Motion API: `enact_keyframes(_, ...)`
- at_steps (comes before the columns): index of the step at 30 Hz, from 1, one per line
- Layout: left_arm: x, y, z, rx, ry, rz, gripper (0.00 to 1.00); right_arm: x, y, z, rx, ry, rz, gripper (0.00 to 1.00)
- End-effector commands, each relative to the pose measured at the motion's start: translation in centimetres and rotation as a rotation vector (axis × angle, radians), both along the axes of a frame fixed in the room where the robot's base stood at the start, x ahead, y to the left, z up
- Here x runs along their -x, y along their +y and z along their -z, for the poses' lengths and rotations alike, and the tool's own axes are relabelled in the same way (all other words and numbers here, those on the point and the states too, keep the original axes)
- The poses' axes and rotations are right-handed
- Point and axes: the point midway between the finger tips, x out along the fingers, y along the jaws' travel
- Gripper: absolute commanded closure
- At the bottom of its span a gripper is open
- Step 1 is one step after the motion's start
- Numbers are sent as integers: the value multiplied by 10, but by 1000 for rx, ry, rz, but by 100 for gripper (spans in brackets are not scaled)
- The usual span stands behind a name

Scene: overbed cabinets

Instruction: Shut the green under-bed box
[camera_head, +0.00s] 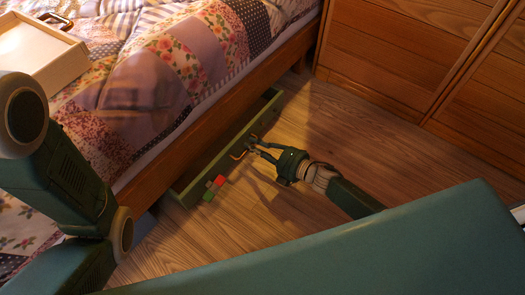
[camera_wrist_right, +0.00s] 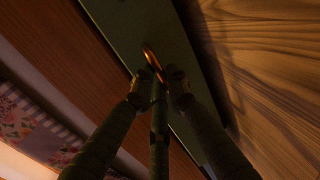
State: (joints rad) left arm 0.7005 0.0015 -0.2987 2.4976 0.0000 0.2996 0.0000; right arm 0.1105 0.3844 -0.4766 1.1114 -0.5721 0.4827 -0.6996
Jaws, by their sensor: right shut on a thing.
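The green under-bed box (camera_head: 266,112) shows as a long green strip standing out a little from under the wooden bed rail. Its green front also fills the middle of the right wrist view (camera_wrist_right: 195,105). A copper-coloured handle (camera_head: 238,156) sits on its front and shows as a shiny bar in the wrist view (camera_wrist_right: 152,60). My right gripper (camera_head: 253,146) is at the front, its fingers shut on the handle. The fingertips (camera_wrist_right: 158,82) partly hide the handle's lower end. My left arm shows at the left, but its gripper is out of view.
Small red and green blocks (camera_head: 214,187) are by the near end of the box front. The wooden bed rail (camera_head: 215,112) runs above the box. A wooden cabinet (camera_head: 395,55) stands at the back right. The wooden floor (camera_head: 325,125) between is clear.

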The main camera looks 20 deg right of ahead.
Motion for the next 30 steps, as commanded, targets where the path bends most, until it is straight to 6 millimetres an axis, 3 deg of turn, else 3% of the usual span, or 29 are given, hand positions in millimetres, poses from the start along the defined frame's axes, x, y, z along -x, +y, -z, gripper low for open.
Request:
enact_keyframes(9, 1, 0, 10, 0, -3, 1, 66, -30, 23, 2, 2, 1, 1, 100)
enact_keyframes(25, 3, 0, 11, 0, -5, 3, 66, -36, 28, 2, 2, 3, 2, 100)
enact_keyframes(26, 3, 0, 11, 0, -5, 3, 66, -36, 28, 2, 2, 4, 1, 82)
enact_keyframes(27, 3, 0, 11, 0, -5, 3, 66, -36, 28, 2, 2, 3, 2, 74)
enact_keyframes(28, 3, 0, 11, 0, -5, 3, 66, -36, 27, 2, 2, 3, 2, 68)
enact_keyframes(30, 3, 0, 11, 1, -4, 4, 66, -36, 28, 2, 1, 3, 1, 67)
